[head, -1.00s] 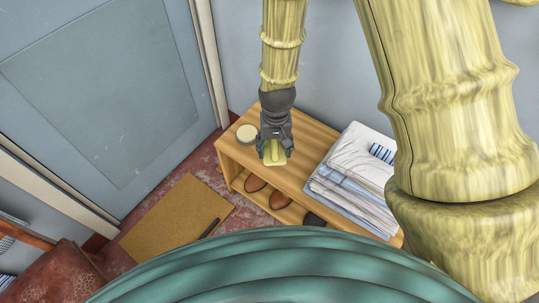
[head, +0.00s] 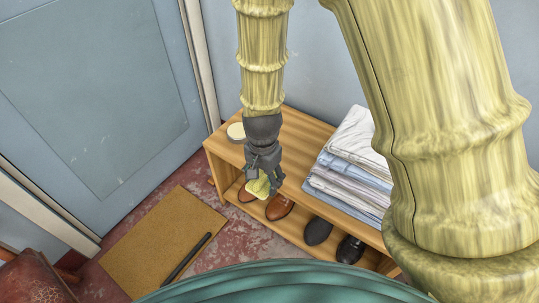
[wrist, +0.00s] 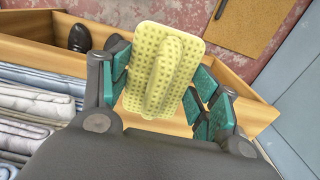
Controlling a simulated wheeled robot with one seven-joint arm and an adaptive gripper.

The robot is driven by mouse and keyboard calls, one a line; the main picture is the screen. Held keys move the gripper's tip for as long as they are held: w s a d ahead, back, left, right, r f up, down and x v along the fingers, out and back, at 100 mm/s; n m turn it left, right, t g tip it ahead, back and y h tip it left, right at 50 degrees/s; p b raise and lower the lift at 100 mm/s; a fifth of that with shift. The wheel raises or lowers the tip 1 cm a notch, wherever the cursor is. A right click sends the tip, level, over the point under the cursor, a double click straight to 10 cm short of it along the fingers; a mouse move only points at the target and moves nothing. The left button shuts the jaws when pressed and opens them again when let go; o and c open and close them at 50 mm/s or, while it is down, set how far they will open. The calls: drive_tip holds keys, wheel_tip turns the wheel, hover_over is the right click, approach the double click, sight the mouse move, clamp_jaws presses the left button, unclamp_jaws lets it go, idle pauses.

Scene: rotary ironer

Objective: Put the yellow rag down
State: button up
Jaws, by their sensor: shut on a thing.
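The yellow rag (head: 258,188) is small, with a dotted surface and a raised ridge along its middle in the wrist view (wrist: 150,80). My gripper (head: 263,184) is shut on it, with the green finger pads on either side of the ridge. In the head view the rag hangs at the front of the wooden shoe bench (head: 300,143), overlapping the brown shoes (head: 281,208) in the picture. I cannot tell whether it touches anything below.
Folded shirts (head: 350,166) are stacked on the bench's right part. A round tin (head: 236,131) stands at its left end. Black shoes (head: 318,231) fill the lower shelf's right. A tan doormat (head: 160,232) with a dark bar (head: 186,258) lies on the floor in front.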

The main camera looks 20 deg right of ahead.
drive_tip(key=w+d+b, duration=0.1)
drive_tip(key=w+d, duration=0.1)
drive_tip(key=w, duration=0.2)
drive_tip(key=w+d+f+b, duration=0.1)
drive_tip(key=w, duration=0.4)
drive_tip(key=w+d+b, duration=0.2)
drive_tip(key=w, duration=0.3)
drive_tip(key=shift+w+d+f, duration=0.25)
drive_tip(key=shift+d+f, duration=0.05)
drive_tip(key=shift+d, duration=0.05)
drive_tip(key=shift+w+f+b, duration=0.1)
drive_tip(key=shift+f+b, duration=0.9)
drive_tip(key=shift+f, duration=0.8)
drive_tip(key=shift+r, duration=0.1)
drive_tip(key=o, duration=0.9)
wheel_tip(320, 180, up, 12)
drive_tip(key=p, duration=0.5)
